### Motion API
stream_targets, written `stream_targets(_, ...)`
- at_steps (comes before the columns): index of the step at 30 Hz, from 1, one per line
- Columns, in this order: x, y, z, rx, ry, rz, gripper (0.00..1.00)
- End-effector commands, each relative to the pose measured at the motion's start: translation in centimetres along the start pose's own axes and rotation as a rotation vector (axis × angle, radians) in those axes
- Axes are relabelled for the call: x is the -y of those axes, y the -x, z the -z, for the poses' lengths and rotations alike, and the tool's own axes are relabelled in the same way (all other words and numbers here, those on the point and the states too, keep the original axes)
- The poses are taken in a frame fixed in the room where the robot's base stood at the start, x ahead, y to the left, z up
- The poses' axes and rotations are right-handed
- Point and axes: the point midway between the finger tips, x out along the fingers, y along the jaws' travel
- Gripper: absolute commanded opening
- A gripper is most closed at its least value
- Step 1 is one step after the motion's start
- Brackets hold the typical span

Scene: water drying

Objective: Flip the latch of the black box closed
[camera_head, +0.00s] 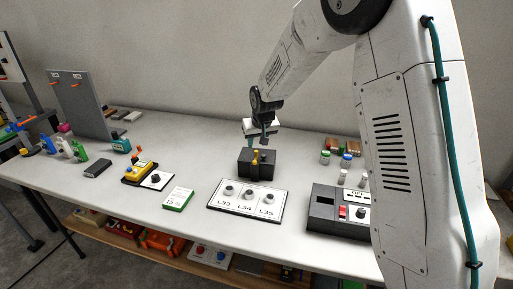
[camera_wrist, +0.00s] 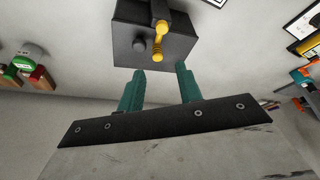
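The black box (camera_head: 257,167) stands on the table behind the white board, and it also shows at the top of the wrist view (camera_wrist: 180,40). A yellow latch (camera_head: 256,155) sits at its middle; in the wrist view the yellow latch (camera_wrist: 159,38) runs along the box face from a dark hinge piece. My gripper (camera_head: 263,138) is above and behind the box in the head view. In the wrist view its two teal fingers (camera_wrist: 160,80) are apart with nothing between them, and their tips are close to the box edge. I cannot tell whether they touch it.
The white board (camera_head: 244,207) marked L33, L34 and L35 lies in front of the box. A dark device (camera_head: 338,213) with a red switch stands to the right, with small jars (camera_head: 346,160) behind it. A yellow device (camera_head: 139,174) stands left. Table beside the box is clear.

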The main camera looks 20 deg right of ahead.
Motion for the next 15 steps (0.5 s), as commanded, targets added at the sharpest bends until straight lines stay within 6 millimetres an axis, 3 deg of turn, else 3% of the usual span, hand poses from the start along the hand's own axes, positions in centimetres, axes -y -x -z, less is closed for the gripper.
stream_targets(6, 0.0, 2.5, -0.1, 0.001, 0.000, 0.000, 0.35)
stream_targets(15, 0.0, 2.9, -0.1, 0.002, 0.000, 0.000, 0.35)
